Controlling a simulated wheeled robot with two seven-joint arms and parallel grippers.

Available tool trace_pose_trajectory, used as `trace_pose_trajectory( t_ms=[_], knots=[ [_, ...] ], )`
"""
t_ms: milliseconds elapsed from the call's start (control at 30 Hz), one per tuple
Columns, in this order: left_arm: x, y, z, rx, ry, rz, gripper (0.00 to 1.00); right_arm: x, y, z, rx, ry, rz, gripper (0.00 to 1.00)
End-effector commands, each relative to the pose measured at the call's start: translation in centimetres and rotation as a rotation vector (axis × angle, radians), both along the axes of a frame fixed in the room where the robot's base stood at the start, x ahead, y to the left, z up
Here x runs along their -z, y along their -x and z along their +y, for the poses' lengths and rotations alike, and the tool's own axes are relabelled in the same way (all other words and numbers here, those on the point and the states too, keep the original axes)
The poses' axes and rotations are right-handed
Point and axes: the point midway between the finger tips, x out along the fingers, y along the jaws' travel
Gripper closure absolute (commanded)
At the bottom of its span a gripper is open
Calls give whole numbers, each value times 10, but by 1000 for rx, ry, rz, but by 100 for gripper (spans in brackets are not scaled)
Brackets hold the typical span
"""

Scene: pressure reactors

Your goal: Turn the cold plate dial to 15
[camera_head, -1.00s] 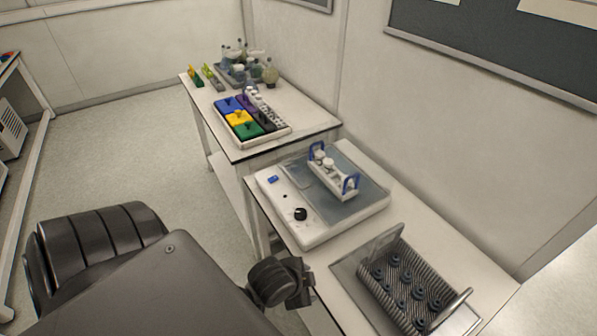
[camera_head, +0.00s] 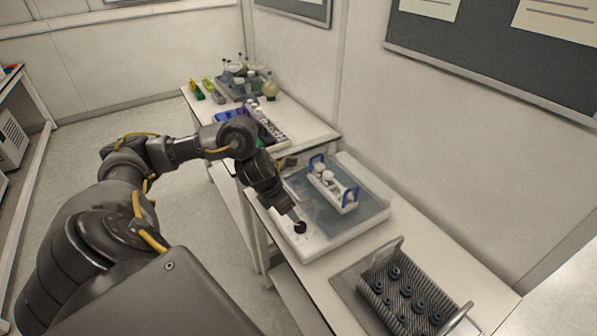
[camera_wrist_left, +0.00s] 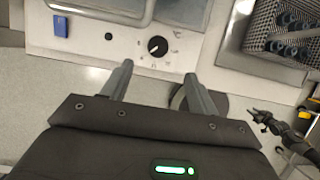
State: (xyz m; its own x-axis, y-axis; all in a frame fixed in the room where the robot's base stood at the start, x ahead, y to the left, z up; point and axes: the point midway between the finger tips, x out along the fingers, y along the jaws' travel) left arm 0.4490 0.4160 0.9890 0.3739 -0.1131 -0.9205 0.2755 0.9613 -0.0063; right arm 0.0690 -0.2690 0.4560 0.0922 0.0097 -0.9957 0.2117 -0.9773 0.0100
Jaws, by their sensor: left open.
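The cold plate (camera_head: 362,222) is a white box with a grey-blue top on the near table. Its black dial (camera_head: 300,227) sits on the white front panel. In the wrist view the dial (camera_wrist_left: 158,46) shows a small white mark, with printed marks around it too small to read. My left gripper (camera_wrist_left: 159,72) is open, its two fingers pointing at the panel, one on either side of the dial's line but short of it. In the head view my left gripper (camera_head: 292,214) is just above the dial, partly covering the panel. A dark gripper, apparently my right (camera_wrist_left: 264,117), shows at the right of the wrist view.
A blue switch (camera_wrist_left: 61,26) and a small black button (camera_wrist_left: 108,36) are on the same panel. A rack with blue-handled ends (camera_head: 332,190) stands on the plate. A metal basket with dark round pieces (camera_head: 403,292) stands to the right. A far table holds coloured blocks and flasks.

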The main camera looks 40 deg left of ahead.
Motion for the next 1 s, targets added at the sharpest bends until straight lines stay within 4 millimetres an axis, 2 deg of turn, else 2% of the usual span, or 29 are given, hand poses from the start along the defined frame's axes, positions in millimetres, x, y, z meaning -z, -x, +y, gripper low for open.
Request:
trace_pose_trajectory(
  t_ms=[167,267,700,1000],
  knots=[
    [1,1,3,6,-8,7,41,0,0,-2,-1,2,0,65],
    [9,-2,2,5,-7,8,41,-1,0,-4,-2,5,0,65],
    [80,-29,-6,0,-7,9,41,-9,0,-7,-2,8,-1,65],
    [100,-38,-8,2,-9,6,41,-11,0,-7,-1,8,-1,65]
  ],
)
